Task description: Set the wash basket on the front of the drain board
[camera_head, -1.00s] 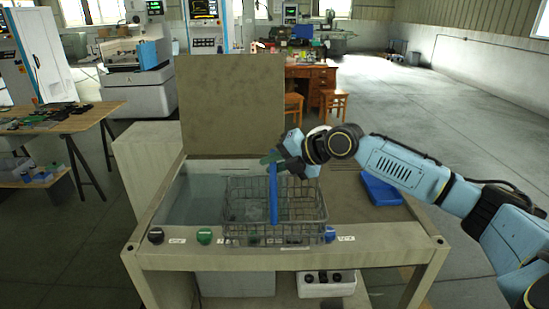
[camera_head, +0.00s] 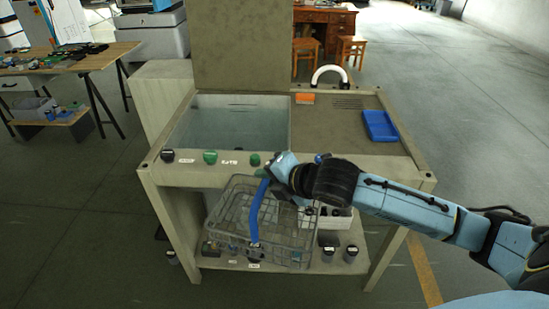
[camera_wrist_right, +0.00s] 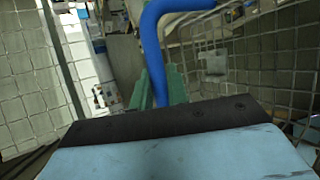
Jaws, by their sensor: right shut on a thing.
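The wash basket (camera_head: 232,225), a wire basket with a blue handle (camera_head: 256,215), hangs from my right gripper (camera_head: 270,178) in front of the wash stand. It is tilted in the picture and overlaps the stand's front and lower shelf. In the right wrist view, green fingers (camera_wrist_right: 160,88) are at the blue handle (camera_wrist_right: 152,45), with wire mesh on both sides. The right gripper is shut on the handle. The drain board (camera_head: 335,130) is the right part of the stand's top, up and right of the basket; its front is bare. My left gripper is not in view.
A blue tray (camera_head: 380,126) lies on the drain board's right side, an orange block (camera_head: 305,98) at its back left near a white curved spout (camera_head: 330,72). The sink (camera_head: 230,125) is left of the board.

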